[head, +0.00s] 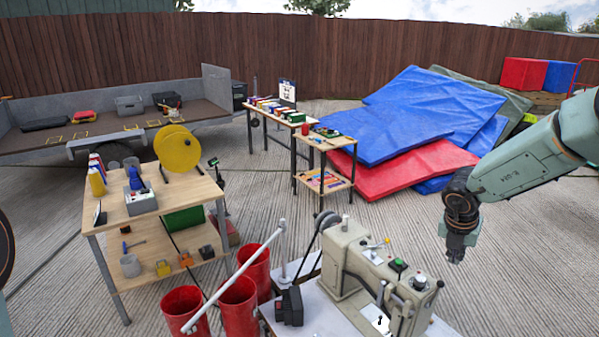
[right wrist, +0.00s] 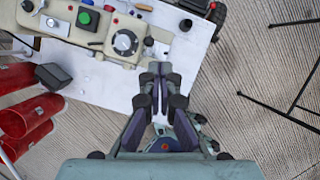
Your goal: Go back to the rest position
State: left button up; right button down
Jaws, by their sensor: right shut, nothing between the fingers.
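My right gripper (head: 456,252) hangs from the right arm at the right of the head view, pointing down, above and to the right of the sewing machine (head: 385,272). In the right wrist view its fingers (right wrist: 160,82) are together with nothing between them. The beige sewing machine (right wrist: 95,30) lies at the upper left there, on a white table top (right wrist: 105,88), apart from the fingers. My left gripper does not show in the head view; only a dark curved part shows at the left edge.
Red buckets (head: 238,300) stand left of the sewing table. A wooden workbench (head: 160,196) with a yellow reel (head: 177,148) stands at left. Blue and red mats (head: 415,165) lie behind. A flatbed trailer (head: 110,140) is at the far left. Open paving (head: 530,240) lies at right.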

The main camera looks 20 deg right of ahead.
jog(key=s+a+f+m+t+b, duration=0.1)
jog(key=s+a+f+m, duration=0.4)
jog(key=m, duration=0.7)
jog(key=s+a+f+m+t, duration=0.1)
jog(key=a+f+m, duration=0.2)
jog(key=a+m, duration=0.65)
jog(key=s+a+f+m+t+b, duration=0.1)
jog(key=s+a+f+m, duration=0.25)
jog(key=m, duration=1.15)
pick_arm(q)
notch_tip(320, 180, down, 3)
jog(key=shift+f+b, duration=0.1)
jog(key=shift+b, duration=0.5)
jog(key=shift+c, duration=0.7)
pick_arm(e)
jog(key=s+a+f+n+g+y, duration=0.1)
jog(key=s+a+f+n, duration=0.2)
jog(key=s, duration=0.4)
jog(key=s+a+f+n+g+y, duration=0.1)
jog(key=s+a+f+n+g, duration=0.1)
jog(key=s, duration=0.6)
jog(key=s+a+f+n+g+y, duration=0.2)
jog(key=s+a+f+n, duration=0.2)
jog(key=s+a+n, duration=0.2)
jog(key=shift+s+a+f, duration=0.15)
jog(key=shift+s, duration=0.9)
